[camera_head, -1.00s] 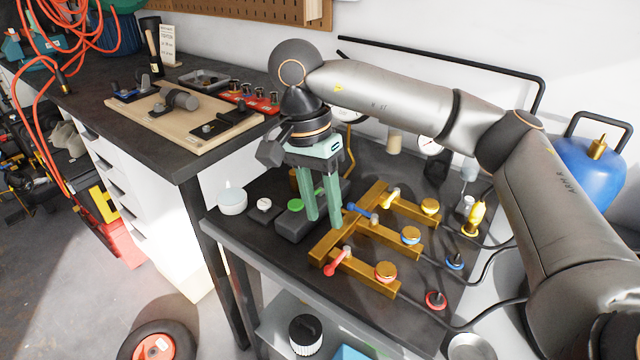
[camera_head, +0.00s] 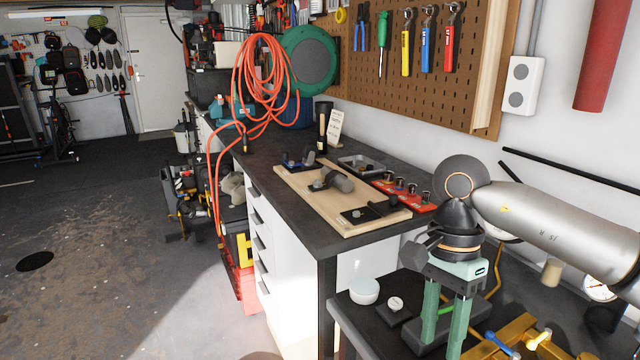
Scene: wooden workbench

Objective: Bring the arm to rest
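My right arm enters from the right edge, and its gripper (camera_head: 446,318) points down over the low dark bench top (camera_head: 375,325) at the lower right. Its two green fingers stand apart with nothing seen held between them. The fingertips run toward the bottom edge of the picture, so I cannot tell whether they touch anything. A dark box (camera_head: 412,335) stands just behind the fingers, partly hidden by them. Brass pipework (camera_head: 490,350) with a blue and a yellow handle lies to the right of the gripper, cut off by the frame. My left gripper is not in view.
A white round puck (camera_head: 364,291) and a small dial block (camera_head: 393,309) sit left of the gripper. The higher workbench (camera_head: 290,225) holds a wooden board (camera_head: 340,209) and a red socket rail (camera_head: 408,194). A gauge (camera_head: 598,288) stands at the right. Open floor (camera_head: 110,260) lies left.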

